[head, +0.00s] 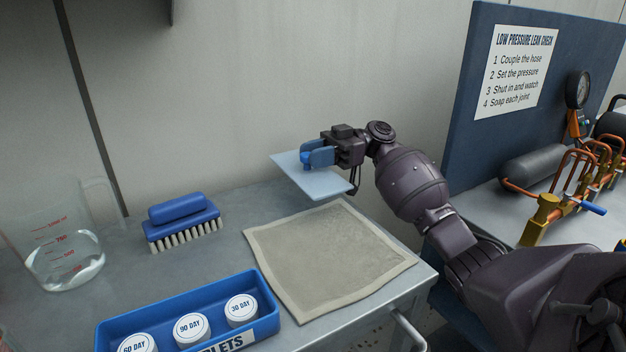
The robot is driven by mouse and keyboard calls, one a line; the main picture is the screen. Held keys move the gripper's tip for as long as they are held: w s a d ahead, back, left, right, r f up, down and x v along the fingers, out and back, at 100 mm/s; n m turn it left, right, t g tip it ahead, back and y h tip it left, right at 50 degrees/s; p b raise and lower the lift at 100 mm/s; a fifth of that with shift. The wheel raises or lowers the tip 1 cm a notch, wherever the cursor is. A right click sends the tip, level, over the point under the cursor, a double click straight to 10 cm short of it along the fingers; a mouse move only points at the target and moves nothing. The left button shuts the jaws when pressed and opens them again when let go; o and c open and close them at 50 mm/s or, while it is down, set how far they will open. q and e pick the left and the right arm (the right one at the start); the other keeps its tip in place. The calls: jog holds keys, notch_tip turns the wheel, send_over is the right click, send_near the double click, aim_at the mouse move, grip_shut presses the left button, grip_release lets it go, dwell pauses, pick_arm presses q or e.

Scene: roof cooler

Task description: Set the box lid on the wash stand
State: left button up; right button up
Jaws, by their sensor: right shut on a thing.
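The box lid (325,182) is a flat, pale blue square plate in the head view. The lid is held roughly level, apparently above the back of the grey metal stand top (215,262), which I take to be the wash stand. It is behind the beige cloth (330,255) that lies flat there. My left gripper is not in view.
A blue brush (181,222) stands left of the cloth, and a clear measuring jug (66,245) with some liquid stands at far left. A blue tablet tray (250,332) with several white-capped tubs sits at the front. A blue panel (500,150) and copper pipework rise at right.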

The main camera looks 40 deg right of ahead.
aim_at(315, 177)
notch_tip(315, 177, down, 6)
jog(key=shift+r+b, duration=0.2)
jog(key=shift+b, duration=0.5)
jog(key=shift+c, duration=0.4)
jog(key=shift+r, duration=0.1)
jog(key=o, duration=1)
